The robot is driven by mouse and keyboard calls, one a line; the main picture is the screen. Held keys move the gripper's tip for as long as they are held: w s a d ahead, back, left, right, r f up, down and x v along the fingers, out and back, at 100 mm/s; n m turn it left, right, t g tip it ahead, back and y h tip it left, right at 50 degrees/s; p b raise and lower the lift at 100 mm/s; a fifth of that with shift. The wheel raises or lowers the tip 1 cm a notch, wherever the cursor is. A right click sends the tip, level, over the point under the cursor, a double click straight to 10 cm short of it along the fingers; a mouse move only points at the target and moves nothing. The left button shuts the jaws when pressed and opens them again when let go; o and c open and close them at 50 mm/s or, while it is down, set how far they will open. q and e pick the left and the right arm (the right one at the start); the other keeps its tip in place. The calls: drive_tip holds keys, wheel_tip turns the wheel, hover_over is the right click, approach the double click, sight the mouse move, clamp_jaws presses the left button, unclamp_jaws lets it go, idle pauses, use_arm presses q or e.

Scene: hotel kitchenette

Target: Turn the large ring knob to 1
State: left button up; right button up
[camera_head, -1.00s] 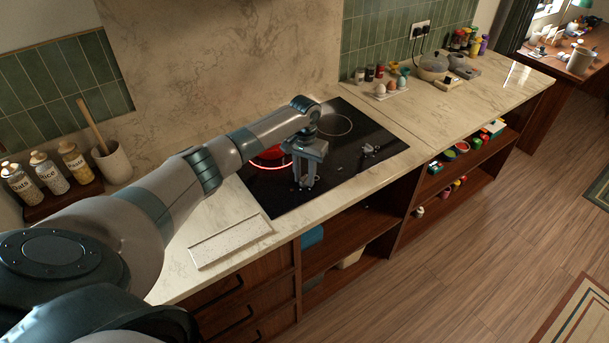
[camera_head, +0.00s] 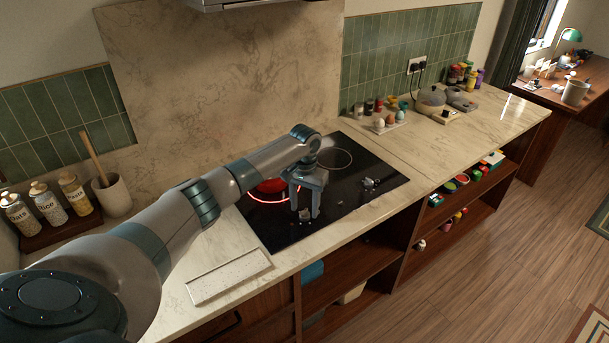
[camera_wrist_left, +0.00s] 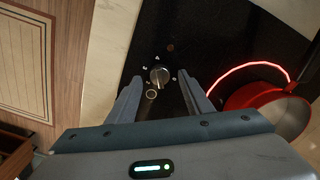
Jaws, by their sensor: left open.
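The black hob (camera_head: 285,232) is set in the marble counter. My left gripper (camera_head: 306,208) hangs above its front part, pointing down, with its fingers apart. In the left wrist view, a round grey knob (camera_wrist_left: 160,76) with small marks around it shows between and beyond the open fingertips (camera_wrist_left: 160,98). The fingers appear apart from the knob, with nothing between them. The marks are too small to read surely. A small ring symbol (camera_wrist_left: 151,94) lies beside the knob. In the head view the gripper largely hides this knob. My right gripper is out of view.
A red pan (camera_wrist_left: 275,108) sits by a glowing red ring (camera_wrist_left: 245,68), close to one finger. Another small knob-like thing (camera_head: 370,183) is on the hob's right. A pale board (camera_head: 228,277) lies on the counter left of the hob. Jars stand at far left.

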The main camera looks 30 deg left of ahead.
sight(304, 211)
use_arm(q)
wheel_tip(304, 211, up, 16)
drive_tip(key=b, duration=0.5)
drive_tip(key=shift+s+f, duration=0.1)
drive_tip(key=shift+f, duration=0.15)
idle(0.3)
